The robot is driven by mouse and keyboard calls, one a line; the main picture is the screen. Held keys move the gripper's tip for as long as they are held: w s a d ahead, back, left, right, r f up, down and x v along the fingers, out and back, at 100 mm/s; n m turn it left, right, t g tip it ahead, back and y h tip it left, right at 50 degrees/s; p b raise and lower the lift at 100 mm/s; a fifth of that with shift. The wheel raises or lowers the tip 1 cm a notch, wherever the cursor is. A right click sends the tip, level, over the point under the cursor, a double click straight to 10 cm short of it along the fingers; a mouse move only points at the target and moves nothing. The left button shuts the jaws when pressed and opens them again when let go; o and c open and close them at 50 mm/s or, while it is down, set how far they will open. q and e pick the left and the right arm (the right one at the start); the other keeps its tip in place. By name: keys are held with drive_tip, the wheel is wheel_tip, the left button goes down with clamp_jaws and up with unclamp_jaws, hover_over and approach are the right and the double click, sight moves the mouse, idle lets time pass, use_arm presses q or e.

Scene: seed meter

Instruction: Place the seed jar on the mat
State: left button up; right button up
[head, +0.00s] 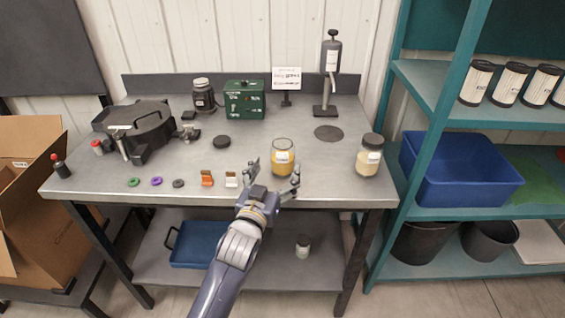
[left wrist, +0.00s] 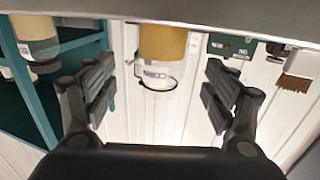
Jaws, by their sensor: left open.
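A clear jar (head: 283,158) with yellow contents, a pale label and no lid stands upright near the front edge of the bench. My left gripper (head: 274,175) is open in front of it, its fingers spread to either side of the jar's lower part. In the left wrist view the jar (left wrist: 162,50) appears upside down between and beyond the open fingers, with no visible grip on it. A flat dark round mat (head: 328,133) lies on the bench behind and right of the jar, bare. My right gripper is not in view.
A second jar (head: 369,157) with a dark lid stands to the right. A dark stand (head: 325,110) rises behind the mat. Bench between jar and mat is clear.

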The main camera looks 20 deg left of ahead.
sight(279, 160)
use_arm(q)
drive_tip(key=shift+w+a+r+p, duration=0.1)
drive_tip(key=shift+w+p, duration=0.25)
drive_tip(key=shift+w, duration=3.25)
drive_tip(key=c, duration=1.4)
drive_tip(key=shift+r, duration=0.1)
drive_tip(key=shift+c, duration=0.5)
